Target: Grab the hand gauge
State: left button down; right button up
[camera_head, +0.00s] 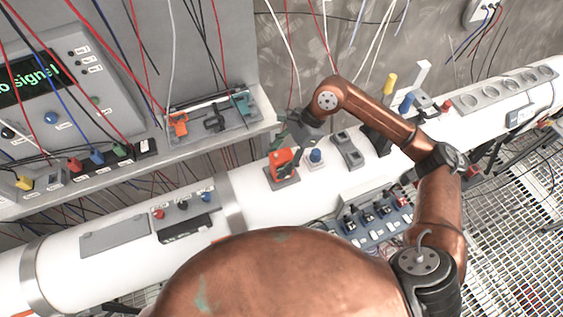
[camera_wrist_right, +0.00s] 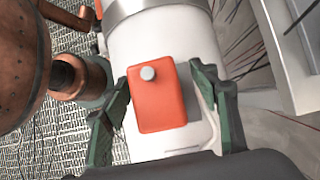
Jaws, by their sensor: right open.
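An orange block-like device (camera_head: 281,163), which seems to be the hand gauge, stands on a small grey base on the white pipe in the head view. In the right wrist view the orange body (camera_wrist_right: 160,108) has a round grey knob on its face. My right gripper (camera_head: 284,145) is right at its top. Its two green fingers (camera_wrist_right: 160,78) are open, one on each side of the orange body, with gaps visible on both sides. The gripper partly hides the device's upper part in the head view. My left gripper is not in view.
A blue knob (camera_head: 316,157) and a grey switch box (camera_head: 347,149) stand close to the right on the pipe. A shelf tray (camera_head: 236,131) behind holds an orange tool and dark tools. A control panel (camera_head: 66,87) and hanging wires are at left.

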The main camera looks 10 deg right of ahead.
aim_at(272, 170)
jog(key=shift+p+x, duration=0.5)
jog(key=shift+x, duration=0.75)
jog(key=shift+s+a+f, duration=0.2)
jog(key=shift+a+f, duration=0.1)
jog(key=shift+f, duration=0.25)
jog(key=shift+c, duration=0.6)
jog(key=c, duration=1.3)
grip_shut()
jog(key=shift+r, duration=0.15)
